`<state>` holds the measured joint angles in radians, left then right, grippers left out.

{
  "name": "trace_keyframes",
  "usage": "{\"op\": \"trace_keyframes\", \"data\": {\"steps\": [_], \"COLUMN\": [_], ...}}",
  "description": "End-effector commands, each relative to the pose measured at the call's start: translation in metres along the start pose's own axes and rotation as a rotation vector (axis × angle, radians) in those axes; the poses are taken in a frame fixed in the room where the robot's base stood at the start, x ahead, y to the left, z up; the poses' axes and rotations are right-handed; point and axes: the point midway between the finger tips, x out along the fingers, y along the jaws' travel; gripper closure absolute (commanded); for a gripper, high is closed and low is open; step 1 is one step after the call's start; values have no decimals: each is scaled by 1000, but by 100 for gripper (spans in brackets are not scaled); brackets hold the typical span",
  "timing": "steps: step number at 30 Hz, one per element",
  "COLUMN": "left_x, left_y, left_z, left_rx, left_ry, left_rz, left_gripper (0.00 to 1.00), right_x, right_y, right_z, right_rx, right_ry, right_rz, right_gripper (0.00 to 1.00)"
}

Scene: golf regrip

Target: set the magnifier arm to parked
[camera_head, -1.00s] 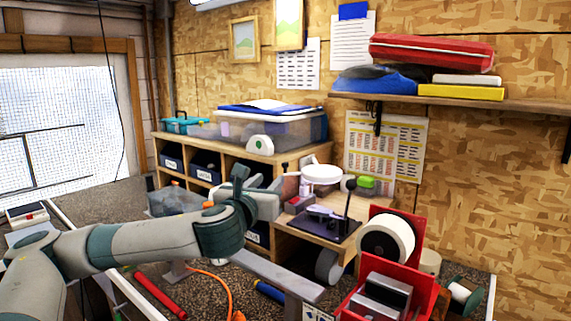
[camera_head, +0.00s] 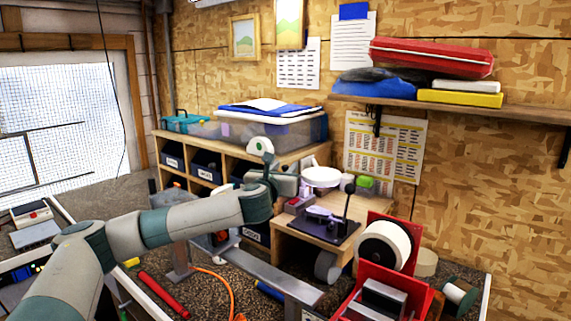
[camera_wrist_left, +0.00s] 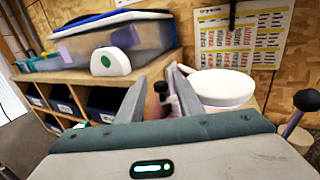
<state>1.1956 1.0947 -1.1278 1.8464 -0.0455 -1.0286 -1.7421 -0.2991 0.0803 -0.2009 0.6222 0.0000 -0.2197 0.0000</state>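The magnifier appears to be the white round head (camera_head: 322,176) above the small wooden bench; it also shows as a white disc in the left wrist view (camera_wrist_left: 222,86). My left gripper (camera_head: 292,184) is just left of this head in the head view. In the left wrist view my left gripper (camera_wrist_left: 158,92) has its fingers apart. A short brownish post with a black knob (camera_wrist_left: 160,87) shows between or just beyond them; I cannot tell whether they touch it. The magnifier's arm and joint are mostly hidden. My right gripper is not in view.
A black base with an upright lever (camera_head: 346,215) stands right of the head. A red holder with a white roll (camera_head: 385,245) is at front right. A wooden cubby shelf (camera_head: 205,155) bears a clear bin (camera_head: 285,130) and a white green-dotted piece (camera_head: 260,146).

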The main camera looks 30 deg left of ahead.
Motion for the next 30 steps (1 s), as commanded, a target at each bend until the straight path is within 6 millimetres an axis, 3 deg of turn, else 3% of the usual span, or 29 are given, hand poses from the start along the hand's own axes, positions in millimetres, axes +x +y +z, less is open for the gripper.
{"op": "trace_keyframes", "data": {"steps": [14,19,26,30], "left_x": [10,10,11,14], "left_y": [0,0,-3,-16], "left_z": [0,0,0,0], "left_rx": [1,1,0,0], "left_ry": [0,0,0,0], "left_rz": [-1,-1,1,10], "left_gripper": [67,100,100,100], "right_x": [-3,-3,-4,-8], "right_y": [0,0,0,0], "right_z": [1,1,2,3], "right_rx": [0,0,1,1], "right_ry": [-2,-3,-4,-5], "right_rz": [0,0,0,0], "right_gripper": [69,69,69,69]}}
